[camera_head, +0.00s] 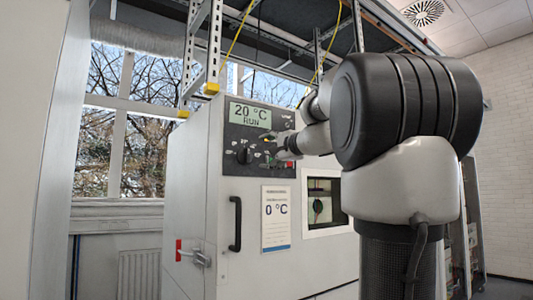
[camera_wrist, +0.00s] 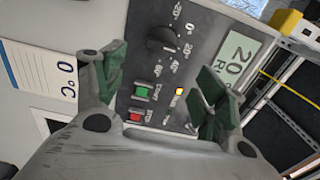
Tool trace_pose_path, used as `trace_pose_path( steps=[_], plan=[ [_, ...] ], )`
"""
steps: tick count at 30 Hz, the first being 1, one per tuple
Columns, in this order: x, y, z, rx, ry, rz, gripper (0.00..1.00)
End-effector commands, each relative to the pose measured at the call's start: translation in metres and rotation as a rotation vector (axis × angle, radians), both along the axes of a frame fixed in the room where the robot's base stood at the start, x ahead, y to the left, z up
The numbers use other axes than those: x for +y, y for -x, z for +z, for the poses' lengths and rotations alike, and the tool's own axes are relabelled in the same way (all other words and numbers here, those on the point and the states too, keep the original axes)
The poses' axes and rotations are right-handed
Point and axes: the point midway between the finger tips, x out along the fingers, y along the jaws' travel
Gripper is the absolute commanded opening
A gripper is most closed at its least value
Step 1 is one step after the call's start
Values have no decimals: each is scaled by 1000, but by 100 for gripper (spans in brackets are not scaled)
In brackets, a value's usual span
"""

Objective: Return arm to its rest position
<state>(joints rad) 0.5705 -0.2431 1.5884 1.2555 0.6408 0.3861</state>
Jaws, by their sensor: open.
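My gripper (camera_head: 282,150) is at the front of the control panel (camera_head: 250,165) on the grey cabinet, seen small behind my arm. In the wrist view my gripper (camera_wrist: 160,88) is open, its green-padded fingers apart with nothing between them. Between the fingers the panel shows a black dial (camera_wrist: 163,42), a green button (camera_wrist: 141,92), a red button (camera_wrist: 135,117) and a lit orange lamp (camera_wrist: 180,91). Whether a fingertip touches the panel I cannot tell. My arm fills the right of the head view and is reached out toward the panel.
The display (camera_head: 250,114) reads 20 °C RUN. A sign (camera_head: 276,218) reading 0 °C is on the cabinet (camera_head: 195,170). Metal racking (camera_head: 205,45) and yellow cables hang above.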

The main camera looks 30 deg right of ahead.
Motion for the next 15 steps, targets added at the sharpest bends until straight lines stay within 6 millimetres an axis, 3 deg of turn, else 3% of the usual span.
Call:
trace_pose_path(
  steps=[12,14,15],
  plan=[
    [2,0,-2,10,49,11,71],
    [0,2,-22,65,120,23,71],
    [-2,4,-41,112,164,30,71]
  ],
)
